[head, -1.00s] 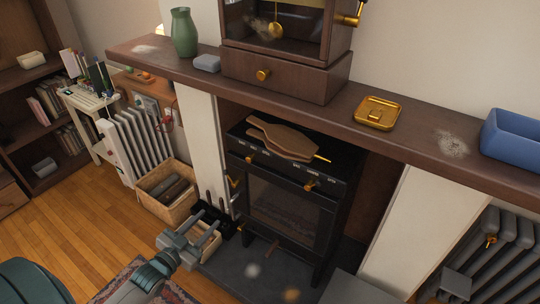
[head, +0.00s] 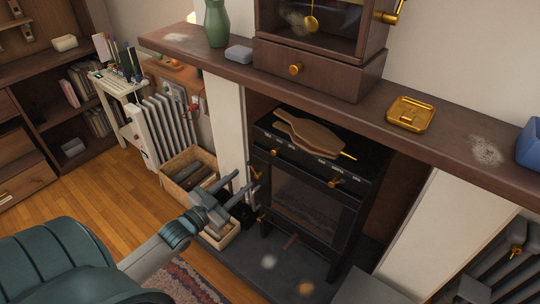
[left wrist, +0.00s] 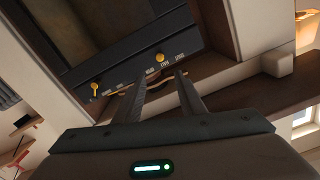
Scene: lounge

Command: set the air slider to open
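The black stove (head: 310,205) stands in the fireplace. Its front panel carries a left brass knob (head: 275,152) and a right brass knob (head: 335,182), with small white labels along the strip. The labels are too small to read, so I cannot tell which knob is the air slider. In the left wrist view, the two knobs (left wrist: 95,86) (left wrist: 159,57) show beyond my fingers. My left gripper (head: 238,186) is open and empty, left of the stove and apart from the knobs. Its fingers also show spread in the left wrist view (left wrist: 160,78). My right gripper is out of view.
The wooden mantel (head: 230,72) overhangs the stove. A log basket (head: 190,172) and a white radiator (head: 162,130) stand to the left. A dark hearth slab (head: 250,258) lies in front.

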